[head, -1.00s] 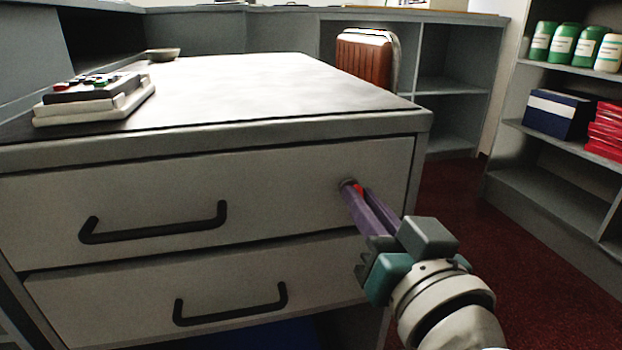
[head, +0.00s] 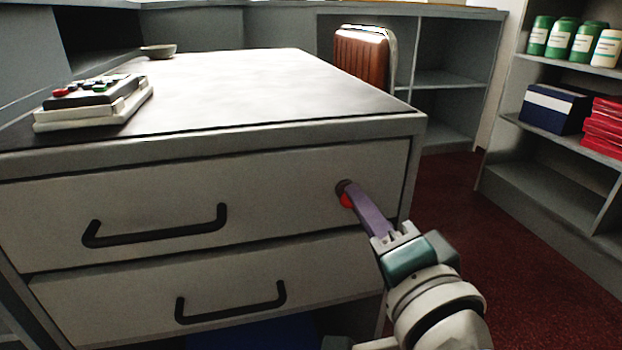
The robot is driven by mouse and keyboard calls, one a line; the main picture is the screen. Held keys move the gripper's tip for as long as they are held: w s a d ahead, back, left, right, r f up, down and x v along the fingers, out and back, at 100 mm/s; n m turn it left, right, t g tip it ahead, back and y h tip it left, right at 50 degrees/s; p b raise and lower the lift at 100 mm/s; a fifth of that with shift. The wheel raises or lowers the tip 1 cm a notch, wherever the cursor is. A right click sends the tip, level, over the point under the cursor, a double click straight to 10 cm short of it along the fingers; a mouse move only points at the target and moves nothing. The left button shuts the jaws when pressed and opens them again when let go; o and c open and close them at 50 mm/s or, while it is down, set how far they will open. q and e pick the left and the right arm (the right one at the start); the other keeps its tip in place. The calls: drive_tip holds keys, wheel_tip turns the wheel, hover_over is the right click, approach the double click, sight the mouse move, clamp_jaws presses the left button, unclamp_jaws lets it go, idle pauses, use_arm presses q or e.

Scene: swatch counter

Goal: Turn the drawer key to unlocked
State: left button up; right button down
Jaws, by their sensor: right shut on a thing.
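The drawer key shows as a small red piece (head: 346,201) at the lock (head: 344,186), on the right of the upper drawer's front (head: 270,190). My right gripper (head: 354,193) reaches it from the lower right and is shut on the key. Its purple fingers line up in this view, so one mostly hides the other. They also cover part of the key, and its exact angle cannot be told. The upper drawer looks closed. My left gripper is not in view.
The upper drawer has a black handle (head: 155,232), and the lower drawer (head: 200,285) has another. A keypad-like device (head: 95,103) and a bowl (head: 158,51) stand on the counter top (head: 230,90). Shelves with bottles and boxes stand at right. Red floor lies open between.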

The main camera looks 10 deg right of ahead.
drive_tip(key=shift+f+m, duration=0.1)
drive_tip(key=shift+m, duration=2)
drive_tip(key=c, duration=0.9)
unclamp_jaws()
drive_tip(key=s, duration=0.5)
drive_tip(key=s+p, duration=0.1)
drive_tip(key=s, duration=0.4)
drive_tip(key=shift+d, duration=0.2)
